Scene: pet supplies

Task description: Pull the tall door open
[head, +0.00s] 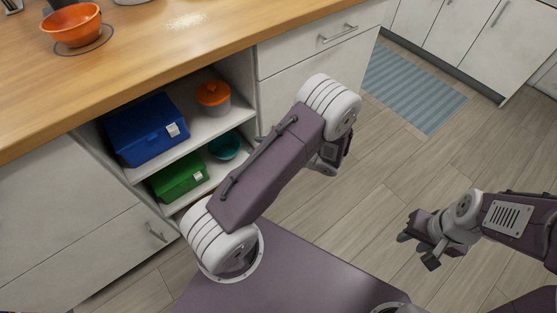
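A tall white door panel (276,93) stands below a drawer in the wooden-topped cabinet, just right of the open shelves. My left arm crosses in front of it and hides much of it. I cannot make out a whole handle on this door. My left gripper (324,168) is beyond the arm's far joint, near the cabinet's right side and mostly hidden, so its fingers cannot be made out. My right gripper (418,251) is open and empty over the floor at the lower right, well apart from the cabinet.
The open shelves hold a blue box (148,130), a green box (178,175), an orange-lidded container (213,97) and a teal bowl (224,146). An orange bowl (72,24) sits on the countertop (150,45). A blue striped rug (410,85) lies on clear floor.

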